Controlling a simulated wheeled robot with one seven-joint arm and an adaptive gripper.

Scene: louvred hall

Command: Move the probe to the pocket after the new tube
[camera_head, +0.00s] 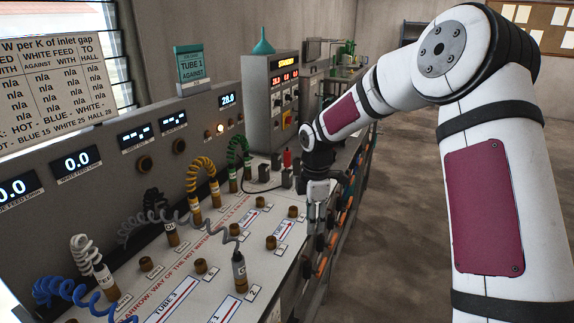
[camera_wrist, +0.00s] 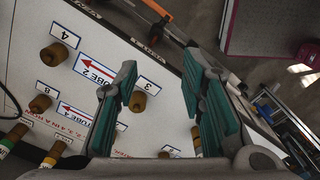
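The white bench top (camera_head: 205,262) carries brass-coloured pockets and printed tube labels. The pocket by label 3 shows beside the left finger. A thin black cable (camera_head: 262,190) runs to small dark blocks by a red-topped piece (camera_head: 287,159); I cannot tell which is the probe.
Yellow (camera_head: 202,165), green (camera_head: 238,148), blue (camera_head: 65,290), white (camera_head: 82,248) and grey (camera_head: 185,218) coiled hoses stand on the bench. Orange-ended pieces (camera_head: 322,264) line the bench edge. Floor to the right is open.

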